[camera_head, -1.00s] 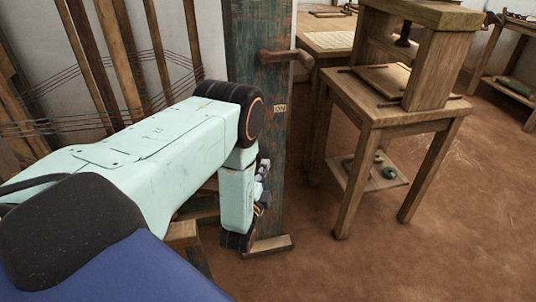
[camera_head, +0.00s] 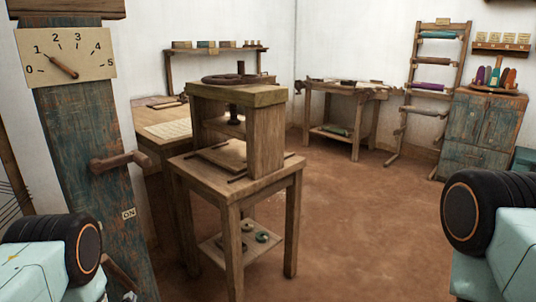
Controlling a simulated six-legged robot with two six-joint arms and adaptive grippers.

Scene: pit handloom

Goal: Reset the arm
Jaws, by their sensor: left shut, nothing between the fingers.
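My left arm (camera_head: 55,262) comes in at the lower left corner, in front of the blue-painted post. Only a small part of my left gripper (camera_head: 128,294) shows at the bottom edge beside the post; it is shut and empty. My right arm (camera_head: 490,225) shows at the lower right corner, its gripper outside the picture. The post (camera_head: 75,130) carries a wooden lever (camera_head: 122,160) that sticks out to the right, apart from my gripper. A small "ON" label (camera_head: 128,214) is below the lever. A dial (camera_head: 68,58) marked 0 to 5 is above, its pointer near 1.
A wooden press (camera_head: 265,135) stands on a small table (camera_head: 240,185) right of the post. A desk (camera_head: 165,125) is behind it. A workbench (camera_head: 345,92), a ladder rack (camera_head: 412,105) and a cabinet (camera_head: 482,130) line the far walls. The brown floor (camera_head: 360,220) in the middle is clear.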

